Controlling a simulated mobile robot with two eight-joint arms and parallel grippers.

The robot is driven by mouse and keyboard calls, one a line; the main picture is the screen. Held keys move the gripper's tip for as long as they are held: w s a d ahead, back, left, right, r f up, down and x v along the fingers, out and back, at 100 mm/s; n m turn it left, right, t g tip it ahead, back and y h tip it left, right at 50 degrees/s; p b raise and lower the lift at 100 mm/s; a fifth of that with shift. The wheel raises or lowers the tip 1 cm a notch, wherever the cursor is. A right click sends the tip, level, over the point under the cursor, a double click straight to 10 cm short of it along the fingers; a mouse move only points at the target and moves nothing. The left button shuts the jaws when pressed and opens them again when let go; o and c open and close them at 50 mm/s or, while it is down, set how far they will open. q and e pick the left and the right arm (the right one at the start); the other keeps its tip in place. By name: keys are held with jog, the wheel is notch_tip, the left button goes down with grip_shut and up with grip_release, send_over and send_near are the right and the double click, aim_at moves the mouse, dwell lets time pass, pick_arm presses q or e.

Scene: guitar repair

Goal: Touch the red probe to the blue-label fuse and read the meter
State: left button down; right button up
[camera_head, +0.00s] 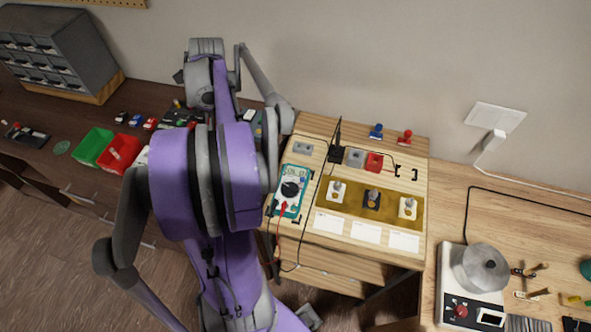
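A teal multimeter (302,186) with a black dial and a pale display lies on the wooden bench top (310,128); its reading is too small to make out. A red plug (284,208) and a red lead show at its lower end. Three small pale-topped pieces stand on a brown strip: left (337,188), middle (372,196), right (407,207). I cannot tell which has a blue label. A black upright piece (336,154) stands behind the strip. I cannot pick out the red probe for sure. My purple arm fills the middle; neither gripper is visible.
A grey block (355,157), a red block (374,162), a blue knob-like piece (376,131) and a red one (405,137) stand at the back. White cards (365,232) lie in front. Green (92,147) and red (119,153) bins stand left; a silver-topped device (480,270) right.

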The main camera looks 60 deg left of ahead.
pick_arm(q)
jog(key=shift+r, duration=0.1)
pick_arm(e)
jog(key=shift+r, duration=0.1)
pick_arm(q)
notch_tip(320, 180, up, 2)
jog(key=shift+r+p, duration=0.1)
jog(key=shift+p, duration=0.5)
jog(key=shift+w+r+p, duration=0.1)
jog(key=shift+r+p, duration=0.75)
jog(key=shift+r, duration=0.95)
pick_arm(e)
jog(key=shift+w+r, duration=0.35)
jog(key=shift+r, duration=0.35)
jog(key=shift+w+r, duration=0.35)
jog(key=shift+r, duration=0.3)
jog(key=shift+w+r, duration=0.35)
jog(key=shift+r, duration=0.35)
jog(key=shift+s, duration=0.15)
